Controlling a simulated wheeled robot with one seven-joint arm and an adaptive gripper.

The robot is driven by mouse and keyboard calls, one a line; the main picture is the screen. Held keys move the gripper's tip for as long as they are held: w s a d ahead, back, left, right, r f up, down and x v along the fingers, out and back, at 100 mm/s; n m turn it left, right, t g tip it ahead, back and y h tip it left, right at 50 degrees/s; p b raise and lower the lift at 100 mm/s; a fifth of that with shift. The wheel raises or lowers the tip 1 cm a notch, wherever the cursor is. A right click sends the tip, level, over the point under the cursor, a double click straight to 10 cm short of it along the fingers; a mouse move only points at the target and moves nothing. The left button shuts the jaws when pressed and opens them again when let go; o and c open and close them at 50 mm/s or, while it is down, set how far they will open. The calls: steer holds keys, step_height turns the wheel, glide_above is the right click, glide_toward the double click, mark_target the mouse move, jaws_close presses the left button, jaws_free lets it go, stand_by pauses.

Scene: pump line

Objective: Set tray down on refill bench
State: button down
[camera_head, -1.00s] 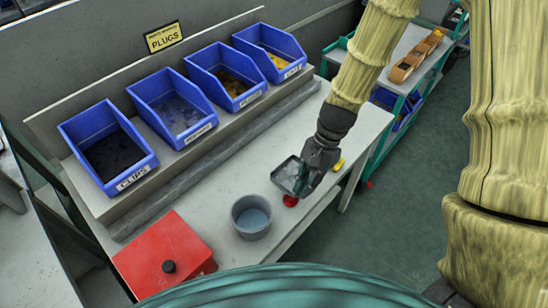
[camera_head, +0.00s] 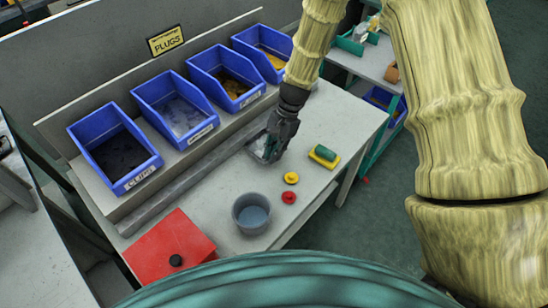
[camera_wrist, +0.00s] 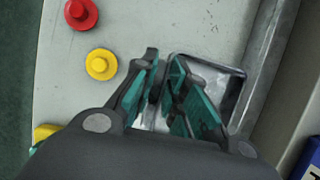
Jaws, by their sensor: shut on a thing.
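The small grey metal tray (camera_head: 258,150) is over the back part of the pale refill bench (camera_head: 330,112), close to the grey ledge below the blue bins. My gripper (camera_head: 270,148) reaches down from above and is shut on the tray's edge. In the wrist view, the tray (camera_wrist: 232,82) shows its dark rim and shiny floor beside the teal finger pads of my gripper (camera_wrist: 168,72). My fingers hide part of the tray. I cannot tell whether its underside touches the bench.
Four-sided blue bins (camera_head: 115,150) stand in a row behind. The bench's right end is clear.

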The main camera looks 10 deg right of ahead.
steer(key=shift+f+p, duration=0.65)
steer(key=shift+f, duration=1.05)
steer(key=shift+f, duration=0.15)
steer(key=c, duration=1.4)
jaws_free()
steer(key=shift+c, duration=0.2)
steer(key=b+v, duration=0.3)
steer(key=v, duration=0.9)
